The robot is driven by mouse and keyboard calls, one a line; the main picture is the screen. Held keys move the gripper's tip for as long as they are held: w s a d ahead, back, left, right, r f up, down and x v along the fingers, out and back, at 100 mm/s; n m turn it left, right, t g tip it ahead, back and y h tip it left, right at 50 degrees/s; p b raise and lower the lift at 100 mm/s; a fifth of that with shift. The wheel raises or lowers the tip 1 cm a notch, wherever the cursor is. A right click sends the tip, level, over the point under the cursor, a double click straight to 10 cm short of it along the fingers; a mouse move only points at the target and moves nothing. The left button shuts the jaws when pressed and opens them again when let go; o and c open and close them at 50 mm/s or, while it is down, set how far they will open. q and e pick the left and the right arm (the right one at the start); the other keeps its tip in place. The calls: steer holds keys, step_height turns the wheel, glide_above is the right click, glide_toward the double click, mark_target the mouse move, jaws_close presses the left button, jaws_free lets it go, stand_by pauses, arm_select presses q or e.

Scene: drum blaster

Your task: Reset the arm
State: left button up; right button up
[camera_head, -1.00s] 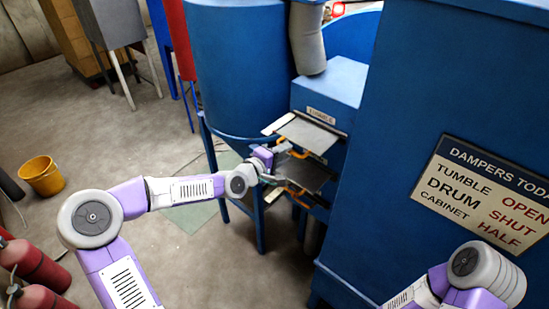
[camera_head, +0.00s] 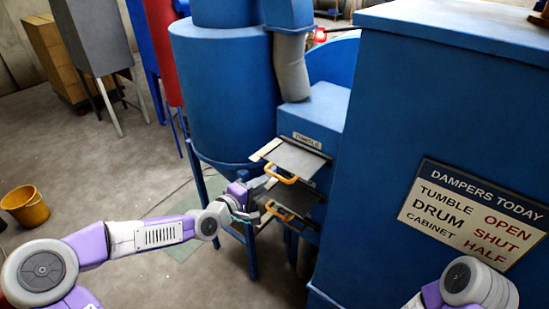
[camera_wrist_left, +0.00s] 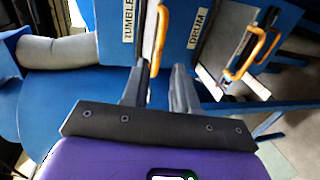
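My left gripper (camera_head: 262,192) is in front of the blue cabinet, just left of two damper plates. In the left wrist view its two fingers (camera_wrist_left: 160,76) are apart, with no object clearly held. The upper plate (camera_head: 300,158), labelled TUMBLE, has an orange handle (camera_head: 282,176) that also shows beyond the fingertips in the wrist view (camera_wrist_left: 161,35). The lower plate (camera_head: 297,199) has another orange handle (camera_head: 277,211); the wrist view shows the DRUM label (camera_wrist_left: 199,29). Both plates stick out of their slots. My right arm shows at the lower right, with its gripper out of frame.
A sign (camera_head: 473,215) on the big blue cabinet (camera_head: 430,100) reads tumble open, drum shut, cabinet half. A blue drum-shaped hopper (camera_head: 222,95) on legs stands behind my left arm. A yellow bucket (camera_head: 25,207) sits on the floor at the left. Open floor lies between.

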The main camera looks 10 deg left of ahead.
arm_select(q)
steer(key=s+d+f+m+g, duration=0.2)
steer(key=s+d+f, duration=0.1)
steer(key=f, duration=0.5)
steer(key=s+d+f+m+g, duration=0.1)
steer(key=s+d+f+g, duration=0.25)
steer(key=f, duration=0.45)
steer(key=s+d+f+m+g, duration=0.2)
steer(key=s+d+f, duration=0.1)
steer(key=f, duration=0.4)
steer(key=s+f+m+g+y, duration=0.2)
steer(key=s+f+m+g, duration=0.3)
steer(key=s+f, duration=1)
steer(key=s+g, duration=0.1)
steer(key=s, duration=0.2)
steer(key=shift+s+a+m, duration=0.3)
steer(key=shift+w, duration=0.1)
